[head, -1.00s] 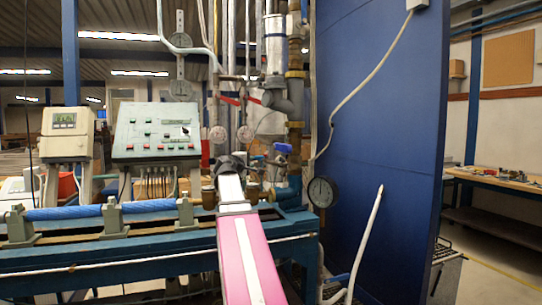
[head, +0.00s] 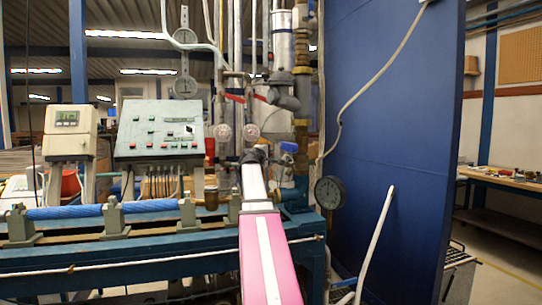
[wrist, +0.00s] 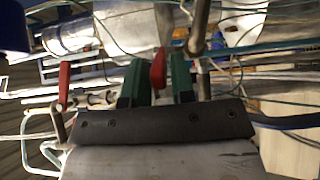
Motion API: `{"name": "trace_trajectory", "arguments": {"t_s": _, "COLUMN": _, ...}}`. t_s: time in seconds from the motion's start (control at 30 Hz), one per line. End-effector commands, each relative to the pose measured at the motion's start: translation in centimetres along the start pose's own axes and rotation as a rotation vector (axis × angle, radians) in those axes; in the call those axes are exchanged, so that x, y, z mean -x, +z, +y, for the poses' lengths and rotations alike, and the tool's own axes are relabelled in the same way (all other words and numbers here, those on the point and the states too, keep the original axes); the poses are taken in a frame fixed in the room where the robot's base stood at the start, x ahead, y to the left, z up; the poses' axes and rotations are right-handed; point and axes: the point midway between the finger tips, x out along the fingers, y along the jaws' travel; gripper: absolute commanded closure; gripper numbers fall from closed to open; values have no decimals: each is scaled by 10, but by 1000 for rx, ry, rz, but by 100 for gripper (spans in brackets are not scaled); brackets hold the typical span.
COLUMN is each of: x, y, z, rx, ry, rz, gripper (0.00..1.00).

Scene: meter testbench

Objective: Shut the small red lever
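Two red levers show on the pipes in the head view, a left one (head: 234,98) and a right one (head: 260,98). In the wrist view one red lever (wrist: 158,69) stands between the two green fingers of my gripper (wrist: 157,75). The fingers are apart, with a gap showing on either side of this lever. Another red lever (wrist: 64,86) is to the left, outside the fingers. In the head view my gripper (head: 254,155) is below the levers, and its fingers are hard to make out. I cannot tell which head-view lever is between the fingers.
Two round gauges (head: 222,132) and several vertical pipes crowd the area around my gripper. A blue-handled valve (head: 288,147) and a dark dial gauge (head: 329,191) are to the right. A green control panel (head: 158,130) is left. A large blue wall (head: 395,140) bounds the right side.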

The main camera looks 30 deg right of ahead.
Motion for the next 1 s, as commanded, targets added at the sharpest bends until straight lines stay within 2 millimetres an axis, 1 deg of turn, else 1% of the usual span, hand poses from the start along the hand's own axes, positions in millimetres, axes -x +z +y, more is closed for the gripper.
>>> {"name": "trace_trajectory", "arguments": {"t_s": 0.03, "x": -8, "y": -1, "z": 0, "rx": 0, "ry": 0, "rz": 0, "gripper": 77}}
{"name": "trace_trajectory", "arguments": {"t_s": 0.13, "x": -14, "y": -1, "z": 0, "rx": 0, "ry": 0, "rz": 1, "gripper": 77}}
{"name": "trace_trajectory", "arguments": {"t_s": 0.4, "x": -14, "y": 0, "z": 0, "rx": 0, "ry": 0, "rz": 1, "gripper": 77}}
{"name": "trace_trajectory", "arguments": {"t_s": 0.47, "x": -14, "y": 0, "z": 0, "rx": 0, "ry": 0, "rz": 1, "gripper": 96}}
{"name": "trace_trajectory", "arguments": {"t_s": 0.5, "x": -14, "y": 0, "z": 0, "rx": 0, "ry": 0, "rz": 1, "gripper": 100}}
{"name": "trace_trajectory", "arguments": {"t_s": 0.77, "x": -14, "y": -1, "z": 0, "rx": 0, "ry": -1, "rz": -9, "gripper": 100}}
{"name": "trace_trajectory", "arguments": {"t_s": 1.0, "x": -11, "y": -10, "z": 0, "rx": 1, "ry": -1, "rz": -85, "gripper": 100}}
